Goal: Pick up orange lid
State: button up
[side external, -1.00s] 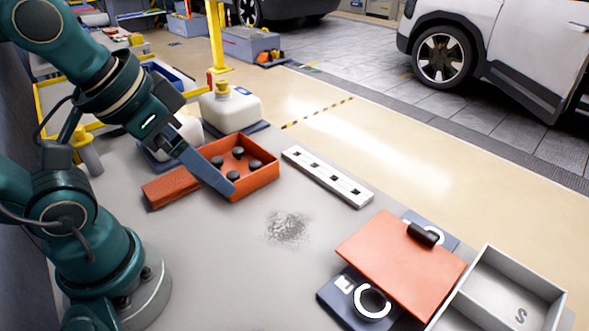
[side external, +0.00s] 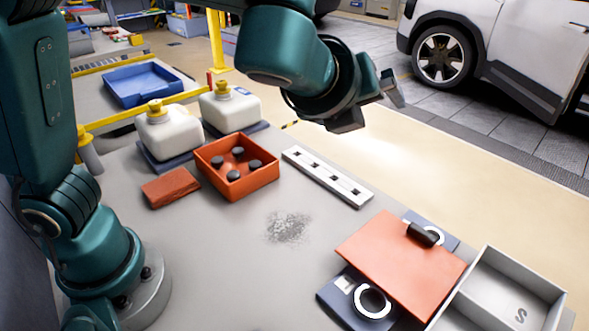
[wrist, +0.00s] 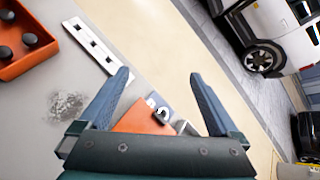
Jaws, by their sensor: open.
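In the wrist view the lid (wrist: 138,118) shows between my fingers, partly hidden by the gripper body. My gripper (side external: 372,105) is raised high above the far side of the table, well apart from the lid. In the wrist view my gripper (wrist: 160,85) is open, with nothing between its fingers.
An orange box (side external: 262,176) with several black knobs stands left of a white slotted strip (side external: 327,177). A red-brown block (side external: 171,187) lies beside it. Two white jugs (side external: 168,133) stand behind. A grey tray (side external: 486,309) is right of the lid.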

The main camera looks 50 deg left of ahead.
jog(key=w+d+f+m+t+h, duration=0.2)
jog(key=d+m+t+h, duration=0.1)
jog(key=d+m, duration=0.8)
jog(key=n, duration=0.1)
send_near(424, 230)
jog(key=x, duration=0.5)
jog(key=shift+w, duration=0.1)
jog(key=shift+x, duration=2.55)
jog(key=shift+f, duration=0.15)
jog(key=c, duration=1.5)
